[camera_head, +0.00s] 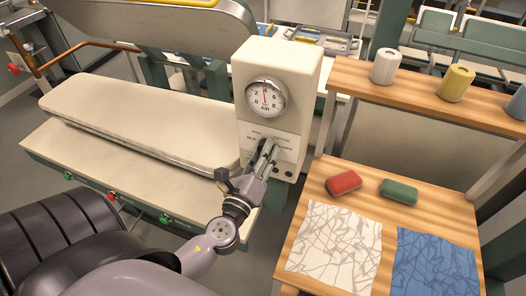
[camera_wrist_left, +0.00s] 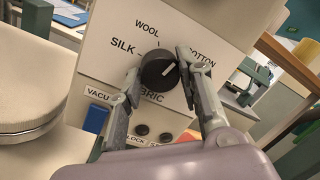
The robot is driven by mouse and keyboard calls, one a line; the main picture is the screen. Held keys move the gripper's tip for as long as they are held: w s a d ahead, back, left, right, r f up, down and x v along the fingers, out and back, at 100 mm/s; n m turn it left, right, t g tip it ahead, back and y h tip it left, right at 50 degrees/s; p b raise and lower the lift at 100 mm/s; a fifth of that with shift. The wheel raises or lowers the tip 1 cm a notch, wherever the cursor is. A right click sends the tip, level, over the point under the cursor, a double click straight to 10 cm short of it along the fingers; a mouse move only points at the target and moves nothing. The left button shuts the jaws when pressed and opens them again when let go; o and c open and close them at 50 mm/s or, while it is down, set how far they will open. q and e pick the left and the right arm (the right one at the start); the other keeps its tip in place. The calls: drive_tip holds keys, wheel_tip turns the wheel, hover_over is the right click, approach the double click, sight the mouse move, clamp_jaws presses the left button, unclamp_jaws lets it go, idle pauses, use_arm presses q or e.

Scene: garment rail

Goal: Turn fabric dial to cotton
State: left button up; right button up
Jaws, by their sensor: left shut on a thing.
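The fabric dial (camera_wrist_left: 157,70) is a round black knob on the cream front panel (camera_wrist_left: 100,55) of the machine. Around it I read SILK at the left, WOOL above and COTTON at the right, its first letter hidden by a finger. In the head view my left gripper (camera_head: 267,150) reaches the panel below the gauge and hides the dial. My right gripper is out of view.
A round gauge (camera_head: 266,98) sits above the dial. Small black knobs (camera_wrist_left: 142,129) sit below it. A padded pressing board (camera_head: 145,122) extends left. A wooden shelf (camera_head: 330,178) at right holds a red block (camera_head: 343,183), a green block (camera_head: 398,191) and cloths.

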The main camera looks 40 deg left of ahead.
use_arm(q)
drive_tip(key=shift+f+m+p, duration=0.1)
drive_tip(key=shift+m+p, duration=0.25)
drive_tip(key=shift+m, duration=1.05)
drive_tip(key=shift+h, duration=0.3)
drive_tip(key=o, duration=1.2)
drive_tip(key=shift+s, duration=0.1)
drive_tip(key=v, duration=1.2)
